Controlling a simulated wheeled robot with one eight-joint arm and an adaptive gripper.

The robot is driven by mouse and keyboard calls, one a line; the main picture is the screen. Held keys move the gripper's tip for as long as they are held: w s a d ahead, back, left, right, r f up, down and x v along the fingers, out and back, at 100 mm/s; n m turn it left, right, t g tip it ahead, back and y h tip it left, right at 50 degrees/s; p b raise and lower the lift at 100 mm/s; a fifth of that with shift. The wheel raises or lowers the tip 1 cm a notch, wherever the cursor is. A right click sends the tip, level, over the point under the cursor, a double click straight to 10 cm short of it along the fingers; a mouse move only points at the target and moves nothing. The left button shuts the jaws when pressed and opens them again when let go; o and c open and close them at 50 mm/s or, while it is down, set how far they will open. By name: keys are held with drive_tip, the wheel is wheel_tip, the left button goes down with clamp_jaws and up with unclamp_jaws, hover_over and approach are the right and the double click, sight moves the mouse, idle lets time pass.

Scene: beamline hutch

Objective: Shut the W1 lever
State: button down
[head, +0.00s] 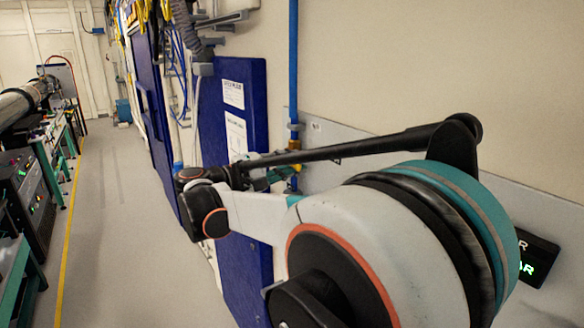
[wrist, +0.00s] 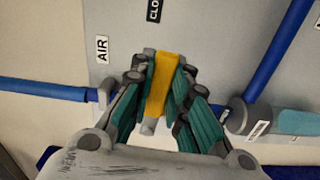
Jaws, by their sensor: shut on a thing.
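A yellow lever (wrist: 158,88) stands between my gripper's teal finger pads in the wrist view. My gripper (wrist: 160,76) is shut on it, with pads touching or nearly touching both sides. I cannot read a W1 label on it. In the head view my gripper (head: 278,176) is at the wall panel, partly hidden by my own arm. A little yellow of the lever (head: 296,168) shows there. The valve body under the lever is mostly hidden by the fingers.
A grey panel (wrist: 215,50) carries an "AIR" label (wrist: 102,49) and a cut-off "CLO" label (wrist: 153,10). Blue pipe (wrist: 45,89) enters from the left. A grey fitting (wrist: 247,117) sits right of the fingers. Blue door panels (head: 245,270) stand nearby; the floor aisle (head: 115,220) is clear.

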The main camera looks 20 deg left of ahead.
drive_tip(key=shift+r+n, duration=0.25)
drive_tip(key=shift+n, duration=0.15)
drive_tip(key=c, duration=1.5)
unclamp_jaws()
drive_tip(key=v, duration=1.2)
